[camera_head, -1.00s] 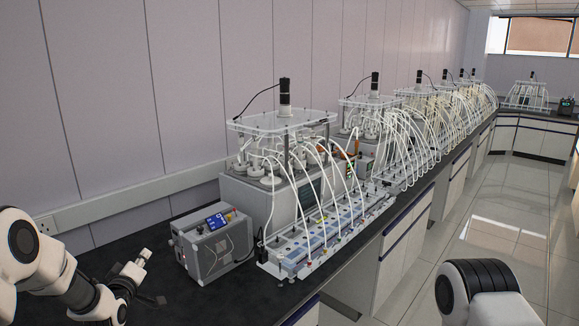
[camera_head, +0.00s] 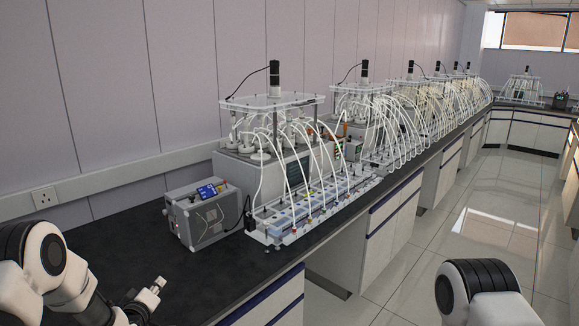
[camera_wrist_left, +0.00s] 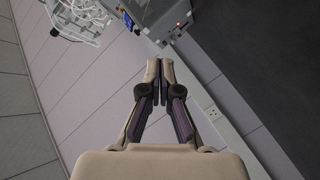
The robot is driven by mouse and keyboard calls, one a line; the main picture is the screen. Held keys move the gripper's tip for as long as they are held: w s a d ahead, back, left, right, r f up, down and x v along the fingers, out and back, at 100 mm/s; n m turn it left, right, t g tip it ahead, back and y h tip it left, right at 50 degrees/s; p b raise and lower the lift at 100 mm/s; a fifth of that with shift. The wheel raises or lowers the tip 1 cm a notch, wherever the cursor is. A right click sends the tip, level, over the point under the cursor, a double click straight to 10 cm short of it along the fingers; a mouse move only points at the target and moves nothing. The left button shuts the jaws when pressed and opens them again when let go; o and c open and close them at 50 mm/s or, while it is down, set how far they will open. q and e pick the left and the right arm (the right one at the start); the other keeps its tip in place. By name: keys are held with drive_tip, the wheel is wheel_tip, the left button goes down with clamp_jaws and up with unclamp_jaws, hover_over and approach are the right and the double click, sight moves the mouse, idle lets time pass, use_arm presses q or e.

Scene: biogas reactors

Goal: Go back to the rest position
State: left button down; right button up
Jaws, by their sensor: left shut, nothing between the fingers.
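My left gripper (camera_head: 153,291) is at the lower left of the head view, over the near part of the black bench top. In the left wrist view its two fingers (camera_wrist_left: 159,68) are closed together at the tips with nothing between them. The gripper is apart from the grey control box and the reactor. Of my right arm, only a white and black link shows at the lower right of the head view; its gripper is out of the picture.
A grey control box (camera_head: 205,222) with a blue screen stands on the black bench (camera_head: 130,235). Beside it is a reactor (camera_head: 270,150) with white tubes over a tube rack (camera_head: 310,212). Several similar reactors continue along the wall. A wall socket (camera_head: 45,197) is at left. The floor (camera_head: 400,260) at right is clear.

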use_arm(q)
drive_tip(key=s+d+f+m+g+b, duration=0.1)
drive_tip(key=s+d+f+g+b, duration=0.25)
drive_tip(key=s+f, duration=0.6)
drive_tip(key=s+d+f+m+g+h+b, duration=0.1)
drive_tip(key=s+d+f+g+b, duration=0.15)
drive_tip(key=s+f+b, duration=0.65)
drive_tip(key=s+d+f+m+g, duration=0.1)
drive_tip(key=s+d+f+g, duration=0.2)
drive_tip(key=f, duration=1.1)
drive_tip(key=s+d+f+m+g+b, duration=0.1)
drive_tip(key=s+m+g, duration=0.5)
drive_tip(key=s, duration=2)
wheel_tip(320, 180, down, 2)
drive_tip(key=shift+f+g+y+b, duration=0.15)
drive_tip(key=shift+g+y+b, duration=0.15)
drive_tip(key=shift+y+b, duration=0.15)
